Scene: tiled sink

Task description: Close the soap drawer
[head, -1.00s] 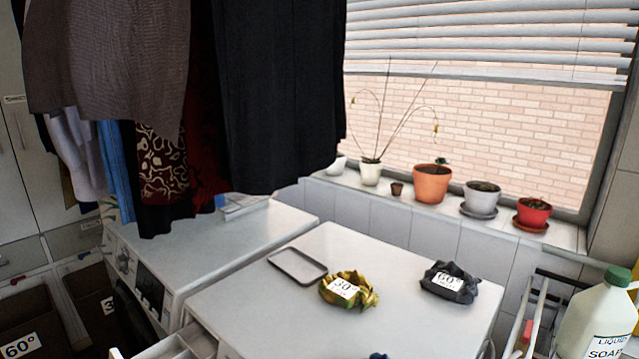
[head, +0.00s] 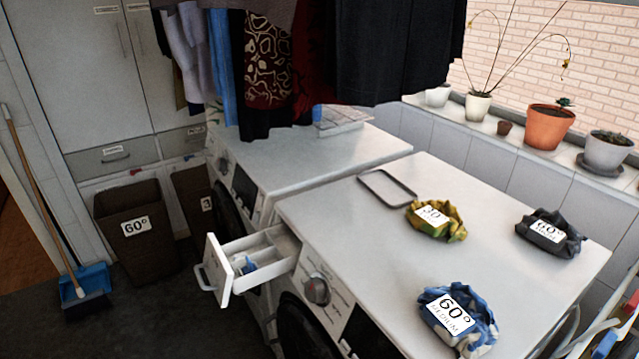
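The soap drawer (head: 252,263) is pulled out from the front of the nearer white washing machine (head: 335,310), in the head view left of centre. Its white front panel with a handle (head: 207,277) faces left. Its compartments are open at the top, and something blue and white lies in the front one. Neither of my grippers is in view.
On the machine top lie a grey tray (head: 386,188), a yellow bundle (head: 436,220), a dark bundle (head: 549,233) and a blue bundle (head: 458,317). Clothes (head: 300,60) hang above the second machine (head: 300,158). A brown basket (head: 136,230) and a broom (head: 40,190) stand left. The floor before the drawer looks clear.

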